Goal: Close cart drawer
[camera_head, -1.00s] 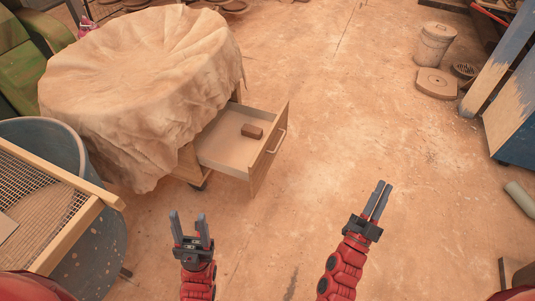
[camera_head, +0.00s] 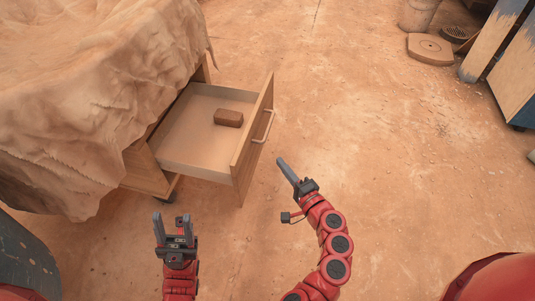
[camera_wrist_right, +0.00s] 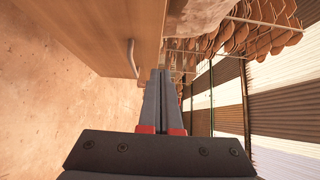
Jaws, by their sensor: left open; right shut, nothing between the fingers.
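The cart drawer (camera_head: 196,139) is pulled out from the cloth-covered cart (camera_head: 148,168). Its wooden front panel (camera_head: 252,142) faces right and carries a metal handle (camera_head: 265,127). A brown block (camera_head: 228,117) lies inside the drawer. My right gripper (camera_head: 288,172) is shut and empty, just right of and below the drawer front, apart from it in the head view. In the right wrist view, the shut fingers (camera_wrist_right: 161,100) point along the front panel (camera_wrist_right: 105,35) near the handle (camera_wrist_right: 132,58). My left gripper (camera_head: 173,230) is open and empty below the drawer, near the cart's caster.
A draped cloth (camera_head: 90,80) covers the cart top. A blue barrel (camera_head: 25,262) stands at lower left. A round-holed slab (camera_head: 430,48) and a wooden-blue cabinet (camera_head: 515,80) are at upper right. The floor right of the drawer is clear.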

